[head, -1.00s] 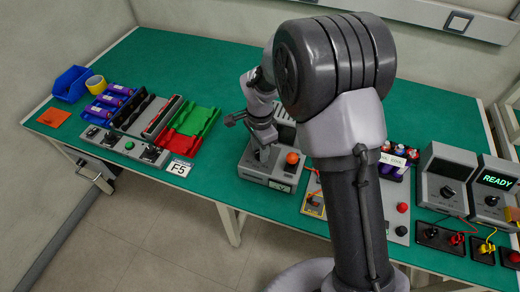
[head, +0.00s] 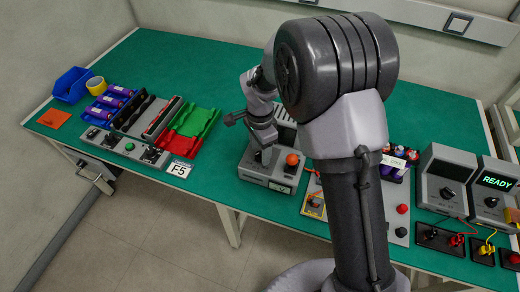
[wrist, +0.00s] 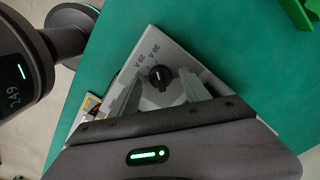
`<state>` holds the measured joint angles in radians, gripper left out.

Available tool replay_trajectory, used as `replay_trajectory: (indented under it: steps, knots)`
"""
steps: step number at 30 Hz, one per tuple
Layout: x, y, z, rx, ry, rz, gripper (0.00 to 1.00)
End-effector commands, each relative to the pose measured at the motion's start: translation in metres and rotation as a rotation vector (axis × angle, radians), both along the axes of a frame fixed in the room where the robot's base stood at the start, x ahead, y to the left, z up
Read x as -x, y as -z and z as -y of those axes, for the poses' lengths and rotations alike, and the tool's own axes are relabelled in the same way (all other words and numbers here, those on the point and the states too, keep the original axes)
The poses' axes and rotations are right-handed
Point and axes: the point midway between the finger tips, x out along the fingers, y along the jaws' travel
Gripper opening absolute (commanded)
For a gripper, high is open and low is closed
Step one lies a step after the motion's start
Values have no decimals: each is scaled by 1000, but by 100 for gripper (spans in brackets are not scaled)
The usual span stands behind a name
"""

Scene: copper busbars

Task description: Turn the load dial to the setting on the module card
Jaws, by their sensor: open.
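In the head view, my gripper (head: 263,150) is over the grey box (head: 283,183), and my arm hides the dial. A white card (head: 393,161) with blurred text stands by the purple cells at the right, partly behind my arm.
Red (head: 180,145) and green (head: 197,121) trays lie to the left. A yellow-edged unit (head: 314,205) and a screen reading READY (head: 496,181) are to the right. The bench behind is clear.

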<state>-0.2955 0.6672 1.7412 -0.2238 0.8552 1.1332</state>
Motion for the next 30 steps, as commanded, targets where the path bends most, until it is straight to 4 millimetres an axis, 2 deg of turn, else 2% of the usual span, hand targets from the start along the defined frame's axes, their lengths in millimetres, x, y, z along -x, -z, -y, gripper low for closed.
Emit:
replay_trajectory:
  steps: [9,15,20,30]
  knots:
    - [-1,-106,0,-2,0,5,55]
    - [-1,-154,0,-2,0,3,55]
    - [0,-167,0,0,0,2,55]
    - [0,-167,0,0,0,2,55]
